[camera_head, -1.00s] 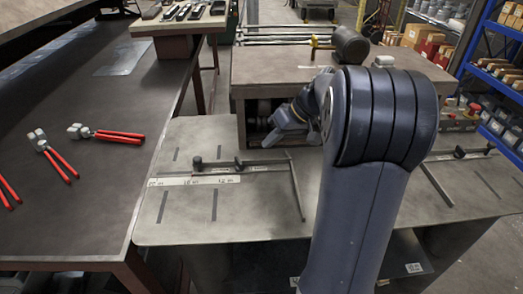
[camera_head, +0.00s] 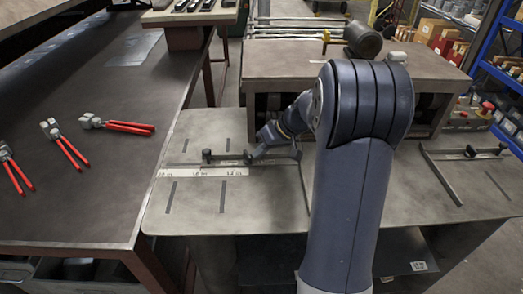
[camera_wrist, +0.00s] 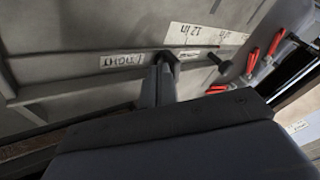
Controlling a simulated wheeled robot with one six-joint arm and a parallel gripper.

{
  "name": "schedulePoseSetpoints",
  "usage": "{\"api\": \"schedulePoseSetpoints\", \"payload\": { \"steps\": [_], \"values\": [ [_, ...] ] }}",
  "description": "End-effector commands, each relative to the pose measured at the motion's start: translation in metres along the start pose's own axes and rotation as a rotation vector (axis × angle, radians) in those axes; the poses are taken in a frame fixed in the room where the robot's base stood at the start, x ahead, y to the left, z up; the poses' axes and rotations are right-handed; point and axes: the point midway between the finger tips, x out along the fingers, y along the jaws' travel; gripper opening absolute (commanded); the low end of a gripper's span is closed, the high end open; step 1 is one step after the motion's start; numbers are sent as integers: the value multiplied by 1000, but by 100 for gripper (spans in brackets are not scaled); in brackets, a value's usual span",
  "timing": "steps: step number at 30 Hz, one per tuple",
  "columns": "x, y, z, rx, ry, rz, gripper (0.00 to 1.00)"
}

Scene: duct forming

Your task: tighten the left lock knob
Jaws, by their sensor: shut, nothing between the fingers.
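The left gauge rail (camera_head: 225,163) lies on the grey bench with a white scale strip and an angled bar at its right end. A black upright knob (camera_head: 207,154) stands at the rail's left part; in the wrist view this knob (camera_wrist: 219,62) is right of my fingers. A second dark knob (camera_wrist: 168,57) shows partly at my fingertips, mostly hidden by them. My gripper (camera_head: 251,157) is at the rail, its shut fingers (camera_wrist: 159,77) reaching down at this second knob. Whether they touch it I cannot tell. Nothing shows held between them.
Red-handled pliers (camera_head: 125,126) lie on the dark table at left. A similar right gauge (camera_head: 465,154) lies on the bench at right. A raised block table (camera_head: 300,62) stands behind the rail. The bench front left of the rail is clear.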

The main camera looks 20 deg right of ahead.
Motion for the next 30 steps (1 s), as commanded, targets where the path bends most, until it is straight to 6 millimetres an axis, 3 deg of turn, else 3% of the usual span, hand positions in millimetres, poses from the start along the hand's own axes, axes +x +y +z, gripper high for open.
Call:
{"api": "schedulePoseSetpoints", "payload": {
  "steps": [16,30],
  "values": [
    [10,-18,8,290,156,153,0],
    [9,-24,9,293,149,147,0]
  ]
}}
